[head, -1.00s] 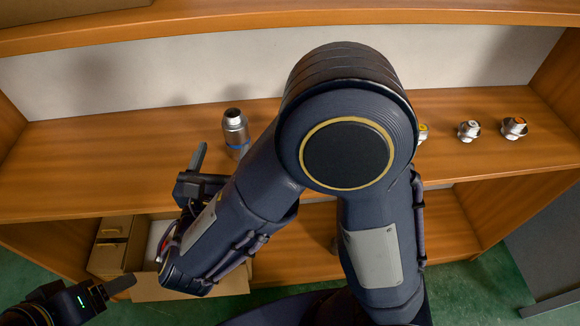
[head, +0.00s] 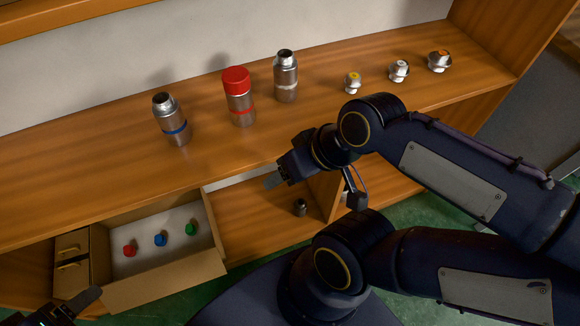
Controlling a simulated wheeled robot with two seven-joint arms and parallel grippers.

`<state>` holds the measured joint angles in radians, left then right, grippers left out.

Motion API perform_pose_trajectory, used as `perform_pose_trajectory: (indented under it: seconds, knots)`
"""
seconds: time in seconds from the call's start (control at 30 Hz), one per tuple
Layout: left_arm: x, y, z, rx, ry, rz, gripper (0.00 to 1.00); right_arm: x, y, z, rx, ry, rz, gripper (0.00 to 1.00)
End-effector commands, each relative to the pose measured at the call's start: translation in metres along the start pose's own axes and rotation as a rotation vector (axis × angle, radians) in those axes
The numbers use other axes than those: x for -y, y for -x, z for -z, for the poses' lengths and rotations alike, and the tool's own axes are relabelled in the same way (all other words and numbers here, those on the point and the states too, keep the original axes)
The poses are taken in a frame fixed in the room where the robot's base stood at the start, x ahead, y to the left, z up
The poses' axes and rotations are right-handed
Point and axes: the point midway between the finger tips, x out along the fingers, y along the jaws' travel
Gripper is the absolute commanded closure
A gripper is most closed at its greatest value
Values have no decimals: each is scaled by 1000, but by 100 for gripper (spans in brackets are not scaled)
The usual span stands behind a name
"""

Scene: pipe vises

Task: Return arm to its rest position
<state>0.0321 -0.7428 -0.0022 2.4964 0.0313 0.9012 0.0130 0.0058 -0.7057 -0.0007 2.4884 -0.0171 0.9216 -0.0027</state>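My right arm (head: 450,170) comes in from the right and is folded, with its elbow toward the right edge. My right gripper (head: 274,178) is in front of the shelf's front edge, with no object seen in it. Its finger opening is not clear. My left gripper (head: 88,298) shows only in part at the bottom left corner, below the open box, and its opening cannot be told.
On the shelf (head: 330,125) stand a blue-banded bottle (head: 172,120), a red-capped bottle (head: 240,100), an uncapped bottle (head: 286,78) and three metal fittings (head: 398,71). Below are an open box (head: 165,280) with coloured knobs and a small dark part (head: 300,207).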

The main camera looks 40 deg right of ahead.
Motion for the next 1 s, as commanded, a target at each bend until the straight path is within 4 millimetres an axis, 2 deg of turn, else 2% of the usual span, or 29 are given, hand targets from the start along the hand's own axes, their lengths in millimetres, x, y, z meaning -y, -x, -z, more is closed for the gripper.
perform_pose_trajectory:
  seconds: [0.1, 0.37, 0.53, 0.67, 0.9, 1.0]
  knots:
    - [0, 0, 0, 0, 0, 0, 29, 2, 4, 4, -51, -72, 25, 36]
    - [0, 0, 0, 0, 0, 0, 29, 3, 4, 4, -52, -74, 28, 36]
    - [-7, 16, 8, 0, 0, 0, 29, 9, 20, 11, -51, -72, 28, 36]
    - [-21, 45, 23, 0, 0, 0, 29, 21, 51, 26, -50, -71, 27, 36]
    - [-56, 122, 62, -1, 0, 0, 29, 51, 130, 63, -50, -71, 27, 36]
    - [-66, 145, 74, -1, 0, 0, 29, 60, 155, 74, -50, -70, 27, 36]
